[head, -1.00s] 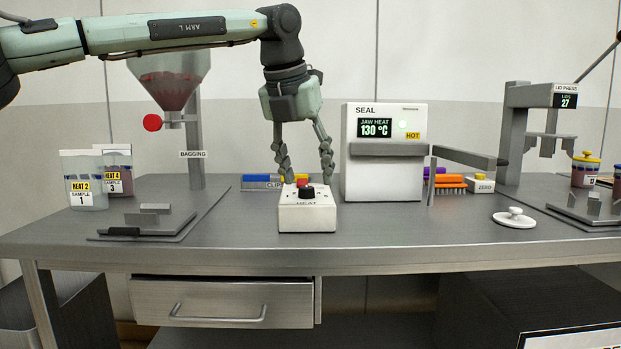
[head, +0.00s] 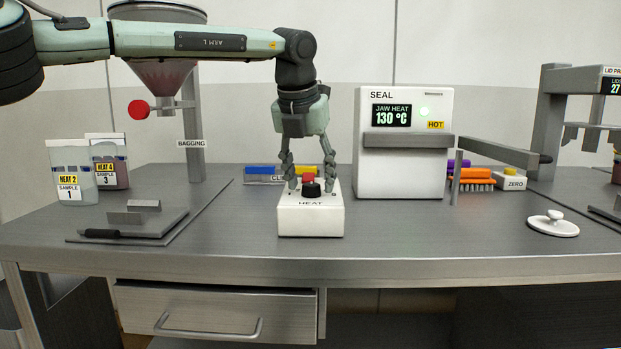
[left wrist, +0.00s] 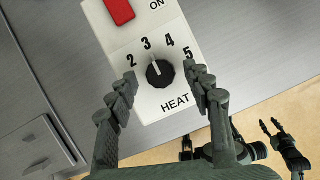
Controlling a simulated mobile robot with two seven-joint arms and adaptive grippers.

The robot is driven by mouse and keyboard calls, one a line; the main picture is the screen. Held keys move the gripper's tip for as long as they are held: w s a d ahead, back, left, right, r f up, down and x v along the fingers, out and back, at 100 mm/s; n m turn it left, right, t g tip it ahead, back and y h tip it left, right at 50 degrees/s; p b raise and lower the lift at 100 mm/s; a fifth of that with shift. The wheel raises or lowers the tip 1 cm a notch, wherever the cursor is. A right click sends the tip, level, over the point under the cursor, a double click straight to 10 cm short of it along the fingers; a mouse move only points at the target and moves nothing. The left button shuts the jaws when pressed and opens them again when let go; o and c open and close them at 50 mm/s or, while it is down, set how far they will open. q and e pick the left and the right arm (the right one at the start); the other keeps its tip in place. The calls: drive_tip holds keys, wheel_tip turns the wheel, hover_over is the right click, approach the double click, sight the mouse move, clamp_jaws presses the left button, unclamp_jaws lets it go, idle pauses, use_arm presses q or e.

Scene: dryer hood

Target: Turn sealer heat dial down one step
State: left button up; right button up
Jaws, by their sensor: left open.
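The white heat control box (head: 311,222) stands near the front of the bench, marked HEAT. Its black dial (head: 311,189) also shows in the left wrist view (left wrist: 160,73), among the numbers 2 to 5; its white mark appears to point towards 3. A red switch (left wrist: 120,11) marked ON sits beyond the dial. My left gripper (head: 310,181) points down over the box, open, its fingertips (left wrist: 160,77) on either side of the dial; I cannot tell whether they touch it. The sealer (head: 405,165) reads JAW HEAT 130 °C, with a HOT label.
Sample bags (head: 75,182) and a flat plate (head: 130,222) lie left. Dark finger-like parts, possibly my right gripper, show low in the left wrist view (left wrist: 278,140).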

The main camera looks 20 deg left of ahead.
use_arm(q)
drive_tip(key=shift+w+f, duration=0.1)
drive_tip(key=shift+f, duration=0.2)
use_arm(e)
drive_tip(key=shift+w, duration=0.2)
use_arm(q)
drive_tip(key=c, duration=1.2)
drive_tip(key=shift+o, duration=0.2)
